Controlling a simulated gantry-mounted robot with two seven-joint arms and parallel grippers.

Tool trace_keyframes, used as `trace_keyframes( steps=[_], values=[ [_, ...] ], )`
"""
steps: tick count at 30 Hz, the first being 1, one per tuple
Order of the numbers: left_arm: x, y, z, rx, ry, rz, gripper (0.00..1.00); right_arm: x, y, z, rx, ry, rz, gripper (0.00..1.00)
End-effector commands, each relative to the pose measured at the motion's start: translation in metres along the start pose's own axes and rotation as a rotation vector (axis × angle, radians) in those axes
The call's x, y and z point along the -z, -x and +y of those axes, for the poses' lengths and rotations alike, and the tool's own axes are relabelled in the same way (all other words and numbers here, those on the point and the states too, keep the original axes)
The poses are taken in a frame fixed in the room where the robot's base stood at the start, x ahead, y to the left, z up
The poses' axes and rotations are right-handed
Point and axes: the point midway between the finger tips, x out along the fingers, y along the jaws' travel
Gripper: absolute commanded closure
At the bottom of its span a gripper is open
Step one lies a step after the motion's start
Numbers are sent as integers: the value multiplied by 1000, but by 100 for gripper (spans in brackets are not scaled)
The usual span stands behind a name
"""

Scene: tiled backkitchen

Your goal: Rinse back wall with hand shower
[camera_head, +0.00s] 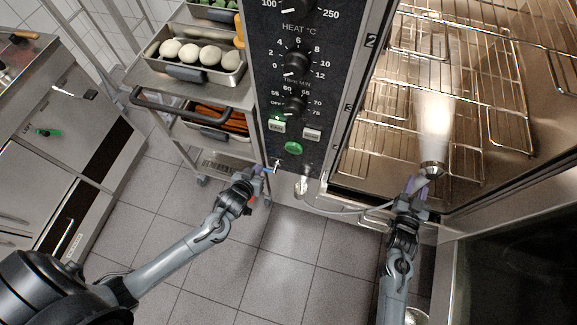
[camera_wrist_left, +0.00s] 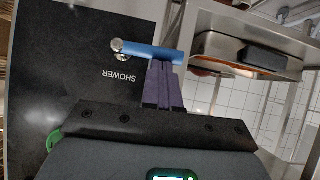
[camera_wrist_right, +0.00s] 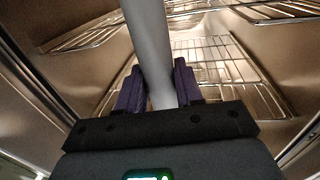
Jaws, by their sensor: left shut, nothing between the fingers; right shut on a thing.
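My right gripper (camera_head: 416,186) is shut on the hand shower (camera_head: 431,170) at the open oven's mouth. A pale cone of spray (camera_head: 434,125) goes from its head into the cavity. In the right wrist view the grey shower handle (camera_wrist_right: 149,45) stands between the purple fingers (camera_wrist_right: 158,88). The hose (camera_head: 335,210) runs left to the control panel. My left gripper (camera_head: 259,179) is shut and empty, fingertips at the blue shower lever (camera_head: 268,169). In the left wrist view the lever (camera_wrist_left: 152,53) crosses the fingertips (camera_wrist_left: 168,66), beside the word SHOWER. The back wall is partly hidden behind racks.
Wire racks (camera_head: 460,60) fill the oven cavity. The control panel (camera_head: 300,110) with knobs stands left of the opening. A steel trolley (camera_head: 190,85) with food trays is further left. The oven door (camera_head: 515,250) is at lower right. The tiled floor (camera_head: 260,260) between my arms is clear.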

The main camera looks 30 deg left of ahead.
Motion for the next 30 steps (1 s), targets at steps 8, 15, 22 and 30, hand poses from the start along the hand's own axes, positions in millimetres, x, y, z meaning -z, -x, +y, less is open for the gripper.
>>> trace_keyframes(
  steps=[8,15,22,30],
  values=[
    [-2,-1,-2,-20,31,-2,100,1,0,0,0,0,3,100],
    [-7,-4,-5,-68,103,-3,100,1,0,0,0,0,3,100],
    [-16,-10,-9,-169,259,-4,100,1,0,0,0,0,3,100],
    [-29,-18,-11,-313,475,-3,100,1,0,0,0,0,3,100]
  ],
)
